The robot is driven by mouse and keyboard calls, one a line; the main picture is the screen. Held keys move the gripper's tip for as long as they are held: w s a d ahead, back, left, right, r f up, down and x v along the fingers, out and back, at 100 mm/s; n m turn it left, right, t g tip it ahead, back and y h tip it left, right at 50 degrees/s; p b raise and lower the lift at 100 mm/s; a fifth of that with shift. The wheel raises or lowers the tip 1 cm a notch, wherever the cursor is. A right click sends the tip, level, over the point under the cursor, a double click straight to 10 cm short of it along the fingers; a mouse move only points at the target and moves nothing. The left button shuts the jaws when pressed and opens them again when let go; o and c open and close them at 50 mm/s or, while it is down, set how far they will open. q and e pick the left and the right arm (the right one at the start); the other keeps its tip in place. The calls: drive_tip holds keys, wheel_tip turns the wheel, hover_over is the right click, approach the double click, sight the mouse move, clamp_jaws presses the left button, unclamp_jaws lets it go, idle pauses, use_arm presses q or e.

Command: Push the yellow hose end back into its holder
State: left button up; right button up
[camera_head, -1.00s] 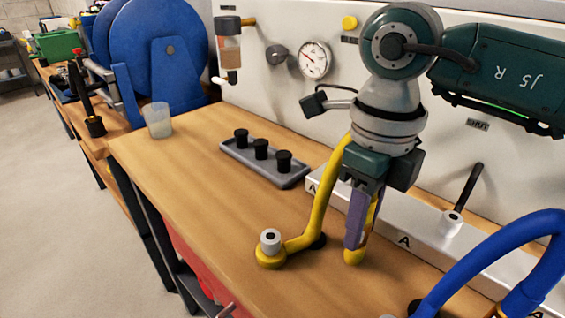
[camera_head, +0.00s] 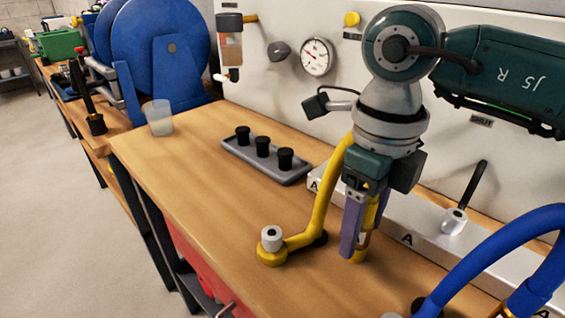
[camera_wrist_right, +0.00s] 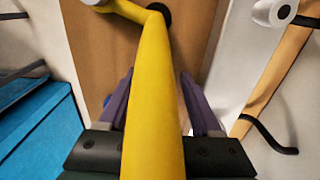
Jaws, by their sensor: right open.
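The yellow hose (camera_head: 322,205) runs from behind my right wrist down to the bench, then bends left to a yellow fitting (camera_head: 271,256) with a grey-white metal piece (camera_head: 271,239) on top. A black round piece (camera_head: 319,239) sits at the bend. My right gripper (camera_head: 360,243) points down, open, just right of the hose, low over the bench. A yellow piece shows between its purple fingers; I cannot tell whether it belongs to the hose. In the right wrist view the hose (camera_wrist_right: 153,80) crosses in front of the gripper and hides the gap between its fingers. Which part is the holder is unclear.
A pale rail marked A (camera_head: 398,229) with a black-handled lever (camera_head: 470,195) runs behind the gripper. A blue hose (camera_head: 500,255) arches at right. A grey tray (camera_head: 292,176) with black plugs and a clear cup (camera_head: 158,118) stand farther left. The bench's left front is bare.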

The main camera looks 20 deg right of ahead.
wheel_tip(320, 180, up, 10)
idle(0.5)
idle(0.3)
